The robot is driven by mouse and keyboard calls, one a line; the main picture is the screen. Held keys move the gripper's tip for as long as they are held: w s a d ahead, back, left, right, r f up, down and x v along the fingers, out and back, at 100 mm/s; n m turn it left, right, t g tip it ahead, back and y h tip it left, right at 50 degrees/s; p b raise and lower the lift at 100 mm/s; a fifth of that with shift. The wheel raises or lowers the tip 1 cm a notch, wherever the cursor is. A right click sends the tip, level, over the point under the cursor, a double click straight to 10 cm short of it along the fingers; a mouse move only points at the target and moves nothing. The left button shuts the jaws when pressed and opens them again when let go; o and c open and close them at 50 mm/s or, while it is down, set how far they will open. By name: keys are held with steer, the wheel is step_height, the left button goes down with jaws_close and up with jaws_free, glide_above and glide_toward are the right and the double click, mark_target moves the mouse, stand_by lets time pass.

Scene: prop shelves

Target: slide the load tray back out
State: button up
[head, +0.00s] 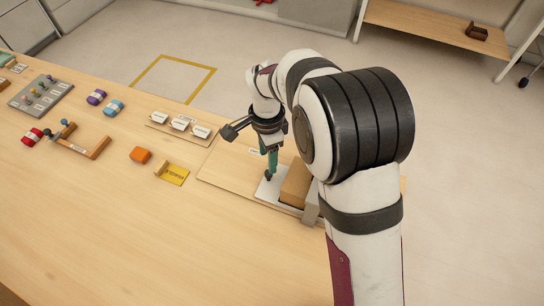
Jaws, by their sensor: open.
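The load tray appears to be the light grey-white plate (267,191) on a thin wooden base board (225,172) at the right of the table. A tan block (296,182) stands beside the plate on its right, and I cannot tell whether it covers part of the plate. My gripper (269,172) points down over the plate, with teal fingers. It is open. I cannot tell whether the fingertips touch the plate or a handle on it. My arm hides the area right of the tan block.
A grey upright piece (311,209) stands by the tan block. The table's front area is clear.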

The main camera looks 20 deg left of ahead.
step_height(320, 180, down, 6)
steer(key=shift+f, duration=0.2)
jaws_close()
stand_by(1.4)
